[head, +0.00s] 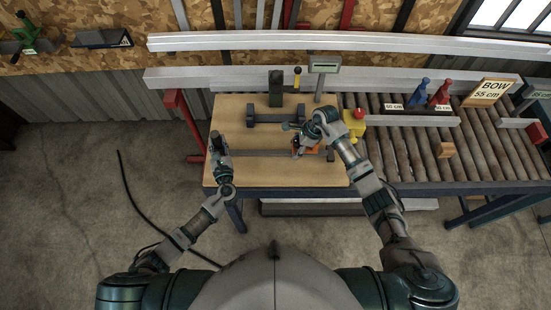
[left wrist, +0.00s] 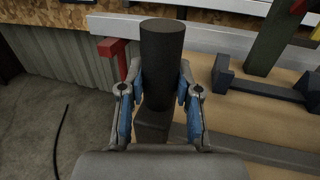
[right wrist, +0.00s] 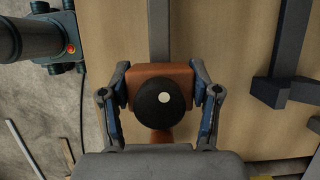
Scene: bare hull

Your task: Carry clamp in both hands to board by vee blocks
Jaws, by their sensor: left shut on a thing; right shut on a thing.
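The clamp has a long grey bar (head: 262,153) lying across the wooden table top, with an orange jaw (head: 303,147) near its right end. My left gripper (head: 217,148) is at the bar's left end, shut on a dark upright cylinder (left wrist: 163,62) of the clamp. My right gripper (head: 305,140) is at the orange jaw. In the right wrist view its fingers are shut around the orange block (right wrist: 178,77) and a black round knob (right wrist: 160,103). I cannot tell whether the clamp touches the table.
A dark bar with end blocks (head: 278,119) lies on the table (head: 235,175) behind the clamp, with a dark green upright block (head: 275,88). A grey display (head: 324,65) and a yellow box with red button (head: 354,125) stand nearby. The roller conveyor (head: 415,155) is right; floor is open left.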

